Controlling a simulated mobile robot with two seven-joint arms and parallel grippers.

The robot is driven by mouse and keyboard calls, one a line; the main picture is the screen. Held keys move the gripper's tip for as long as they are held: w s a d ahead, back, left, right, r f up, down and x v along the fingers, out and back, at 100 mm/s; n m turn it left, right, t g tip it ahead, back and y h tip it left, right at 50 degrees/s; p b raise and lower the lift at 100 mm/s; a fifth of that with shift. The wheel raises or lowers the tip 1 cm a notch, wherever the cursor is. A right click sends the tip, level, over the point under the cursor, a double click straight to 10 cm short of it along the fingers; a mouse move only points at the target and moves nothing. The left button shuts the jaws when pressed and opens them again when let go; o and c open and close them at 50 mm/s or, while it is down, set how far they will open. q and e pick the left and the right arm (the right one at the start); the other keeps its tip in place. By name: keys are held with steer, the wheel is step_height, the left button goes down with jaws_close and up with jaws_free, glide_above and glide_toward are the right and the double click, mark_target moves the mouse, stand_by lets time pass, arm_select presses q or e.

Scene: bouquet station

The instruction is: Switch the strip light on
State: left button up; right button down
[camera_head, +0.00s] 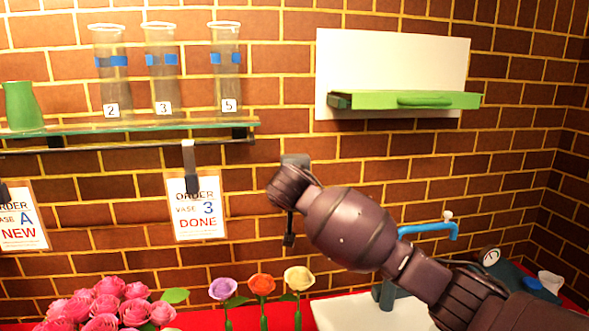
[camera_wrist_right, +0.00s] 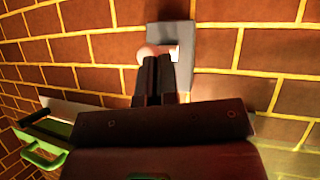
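A grey plate on the brick wall, which looks like the light switch (camera_head: 295,159), shows just above my right wrist in the head view. In the right wrist view the same plate (camera_wrist_right: 178,36) has a pale insert and a round pinkish knob (camera_wrist_right: 147,52) at its left. My right gripper (camera_wrist_right: 157,60) has its two dark fingers together, their tips in front of the plate's lower part, close to the knob. I cannot tell whether they touch it. The strip light itself cannot be made out. My left gripper is out of view.
A glass shelf (camera_head: 130,126) with several clear vases and a green jug (camera_head: 22,106) is at left. Order cards (camera_head: 196,208) hang below. A green tray (camera_head: 410,100) on a white panel is at upper right. Roses (camera_head: 105,305) and a blue tap (camera_head: 428,227) are below.

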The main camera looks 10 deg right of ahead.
steer(key=shift+f+t, duration=0.4)
steer(key=shift+t, duration=0.1)
steer(key=shift+r, duration=0.1)
steer(key=shift+r+p, duration=0.7)
steer(key=shift+p, duration=0.1)
